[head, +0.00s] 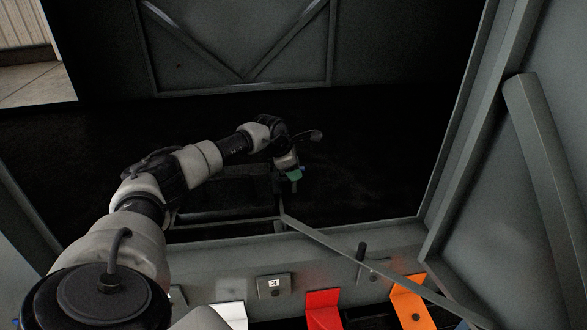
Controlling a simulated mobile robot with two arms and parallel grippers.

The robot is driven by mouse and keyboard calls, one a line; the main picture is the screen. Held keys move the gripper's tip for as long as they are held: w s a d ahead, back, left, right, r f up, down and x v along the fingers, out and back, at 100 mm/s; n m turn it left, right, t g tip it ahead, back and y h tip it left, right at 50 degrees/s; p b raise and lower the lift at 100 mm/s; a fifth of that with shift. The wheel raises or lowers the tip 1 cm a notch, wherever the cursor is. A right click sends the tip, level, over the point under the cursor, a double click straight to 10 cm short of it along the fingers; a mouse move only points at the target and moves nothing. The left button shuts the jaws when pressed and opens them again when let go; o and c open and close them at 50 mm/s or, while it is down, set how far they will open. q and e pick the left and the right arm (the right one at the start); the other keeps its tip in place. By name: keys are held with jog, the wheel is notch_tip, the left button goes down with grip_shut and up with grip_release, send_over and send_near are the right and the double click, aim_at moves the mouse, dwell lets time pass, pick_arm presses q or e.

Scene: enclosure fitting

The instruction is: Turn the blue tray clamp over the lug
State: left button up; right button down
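My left arm reaches from the lower left into the dark interior of the enclosure. Its gripper (293,176) is at the far end, small and dark, beside a small green-teal piece. The fingers are too small and dark to tell whether they are open or shut, or whether they hold that piece. I cannot make out a blue tray clamp or its lug clearly. My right gripper is not in view.
White (229,315), red (323,309) and orange (409,300) bent pieces stand below. A thin grey bar (345,246) slants across the sill. A grey panel (520,215) bounds the right.

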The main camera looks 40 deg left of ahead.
pick_arm(q)
jog(key=shift+s+d+r, duration=0.1)
jog(key=p+v, duration=0.1)
jog(key=v, duration=0.9)
jog(key=shift+r, duration=0.25)
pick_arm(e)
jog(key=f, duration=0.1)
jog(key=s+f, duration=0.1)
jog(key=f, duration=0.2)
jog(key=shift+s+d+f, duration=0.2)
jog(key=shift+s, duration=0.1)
pick_arm(q)
jog(key=shift+s, duration=0.15)
